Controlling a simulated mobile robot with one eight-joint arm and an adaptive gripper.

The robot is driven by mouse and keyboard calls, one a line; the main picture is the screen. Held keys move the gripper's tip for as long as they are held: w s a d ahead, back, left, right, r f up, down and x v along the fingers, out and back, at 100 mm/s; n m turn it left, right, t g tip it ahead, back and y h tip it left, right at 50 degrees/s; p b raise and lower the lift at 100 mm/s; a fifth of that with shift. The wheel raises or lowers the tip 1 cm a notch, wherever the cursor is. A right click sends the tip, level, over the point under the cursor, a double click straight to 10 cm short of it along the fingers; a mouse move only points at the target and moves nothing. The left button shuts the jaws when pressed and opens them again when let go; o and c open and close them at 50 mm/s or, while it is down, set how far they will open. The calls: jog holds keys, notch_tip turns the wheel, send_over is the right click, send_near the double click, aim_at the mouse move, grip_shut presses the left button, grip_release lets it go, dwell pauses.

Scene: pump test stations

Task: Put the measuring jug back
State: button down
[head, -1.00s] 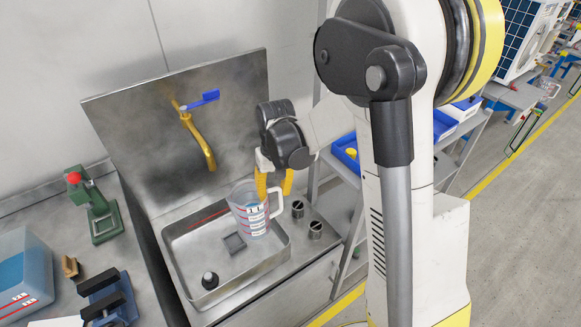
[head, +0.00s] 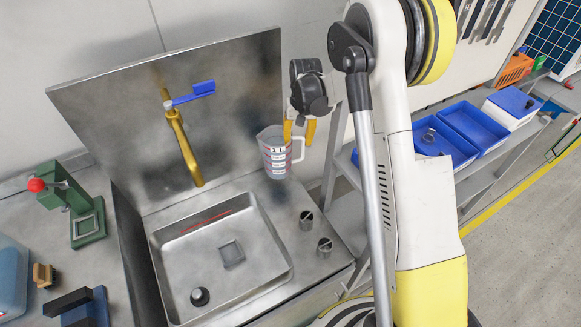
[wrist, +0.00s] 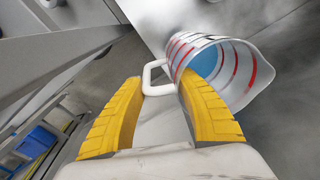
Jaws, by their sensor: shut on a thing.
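The measuring jug (head: 276,158) is clear with red and white markings and a handle on its right side. It is upright at the back right of the sink basin (head: 281,281), near the splashback; I cannot tell whether its base touches the counter. My gripper (head: 299,131) has its yellow fingers at the handle and is shut on the jug. In the wrist view, the jug (wrist: 237,75) lies to the upper right with blue inside, its white handle reaching between my fingers (wrist: 160,105).
A brass tap (head: 181,145) with a blue lever stands over the basin. Two metal knobs (head: 307,219) are on the counter's right. A shelf with blue bins (head: 470,128) is at right. A green press (head: 80,215) stands on the left bench.

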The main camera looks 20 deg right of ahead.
notch_tip(320, 180, down, 8)
jog(key=b, duration=0.2)
jog(key=shift+f, duration=0.1)
jog(key=shift+f, duration=0.15)
jog(key=c, duration=0.9)
grip_release()
jog(key=shift+o, duration=0.2)
jog(key=shift+r, duration=0.2)
